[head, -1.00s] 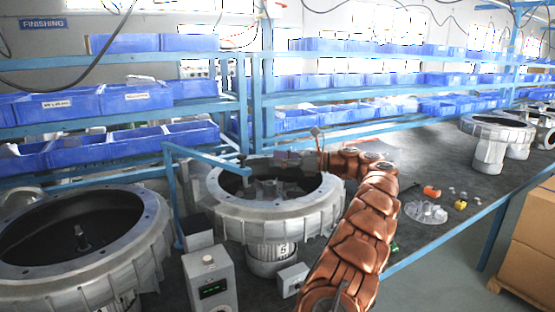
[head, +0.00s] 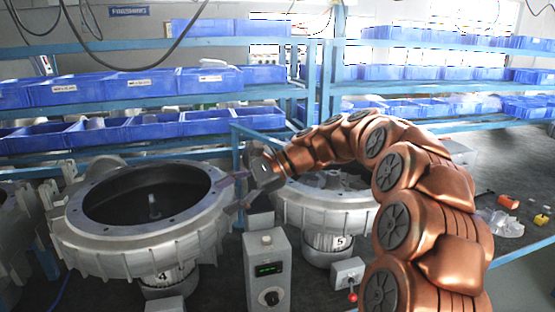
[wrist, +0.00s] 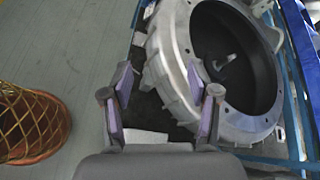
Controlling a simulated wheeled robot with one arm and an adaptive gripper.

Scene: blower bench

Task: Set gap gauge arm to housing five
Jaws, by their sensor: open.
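Housing five (head: 300,205), a grey ring-shaped casting on a base marked 5, stands at the centre, partly hidden behind my arm. The blue gap gauge arm (head: 256,131) reaches rightward from its blue post near housing five; its far end is hidden behind my gripper and arm. My gripper (head: 238,192) is open and empty, pointing left between housing four (head: 75,232) and housing five. In the wrist view my gripper (wrist: 160,100) has its fingers apart, with a grey housing (wrist: 170,65) beside the right finger. I cannot tell whether the gripper touches anything.
A grey box with a green display (head: 280,246) stands in front, between the housings. A small box with a red knob (head: 347,270) is to its right. Blue bins (head: 95,90) fill the shelves behind. Orange and yellow parts (head: 508,201) lie at right. A basket (wrist: 35,120) stands on the floor.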

